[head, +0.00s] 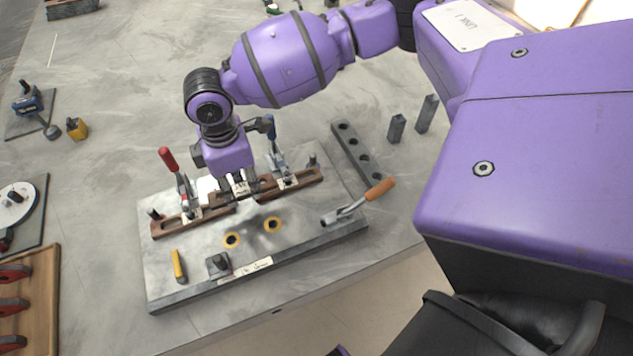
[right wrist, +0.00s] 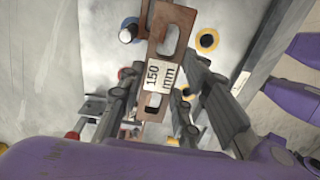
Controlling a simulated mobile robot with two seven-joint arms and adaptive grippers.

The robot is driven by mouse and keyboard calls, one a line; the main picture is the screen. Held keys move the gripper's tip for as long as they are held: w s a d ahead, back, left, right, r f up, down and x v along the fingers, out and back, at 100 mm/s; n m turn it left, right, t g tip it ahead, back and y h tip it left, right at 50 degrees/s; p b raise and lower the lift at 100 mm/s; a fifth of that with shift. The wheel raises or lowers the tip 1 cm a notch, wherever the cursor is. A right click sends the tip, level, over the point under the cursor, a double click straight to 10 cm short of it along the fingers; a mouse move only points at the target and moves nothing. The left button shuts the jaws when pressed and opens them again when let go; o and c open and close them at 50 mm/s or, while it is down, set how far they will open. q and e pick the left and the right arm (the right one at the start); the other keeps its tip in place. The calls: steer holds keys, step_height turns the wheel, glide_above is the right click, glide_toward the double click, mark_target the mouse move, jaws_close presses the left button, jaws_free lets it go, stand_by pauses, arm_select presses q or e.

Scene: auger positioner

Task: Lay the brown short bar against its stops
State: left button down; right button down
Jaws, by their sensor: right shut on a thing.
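My right gripper (head: 240,187) is over the back half of the metal fixture plate (head: 190,262), pointing down. It is shut on the brown short bar (head: 221,198), whose middle is partly hidden by the fingers. In the right wrist view the bar (right wrist: 166,48) carries a white "150 mm" label and lies between the fingers (right wrist: 160,88). In the head view one brown bar section (head: 165,229) lies to its left and another (head: 305,179) to its right. I cannot tell whether the held bar touches the plate or its stops. My left gripper is not in view.
A red-handled clamp (head: 172,168) and a blue-handled clamp (head: 271,130) stand at the back of the plate. An orange-handled clamp (head: 365,198) is at its right edge. A grey drilled bar (head: 350,143) lies behind right.

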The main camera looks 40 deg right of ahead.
mark_target(239, 188)
steer(key=shift+w+a+f, duration=0.1)
steer(key=shift+w+f, duration=0.05)
steer(key=shift+w, duration=0.15)
step_height(239, 188, down, 3)
steer(key=shift+w+f, duration=0.1)
steer(key=shift+f, duration=0.1)
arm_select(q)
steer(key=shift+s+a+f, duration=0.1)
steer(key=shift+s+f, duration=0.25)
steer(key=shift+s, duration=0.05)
arm_select(e)
steer(key=shift+f, duration=0.15)
steer(key=shift+f, duration=0.4)
steer(key=c, duration=1.3)
jaws_free()
steer(key=shift+f, duration=0.1)
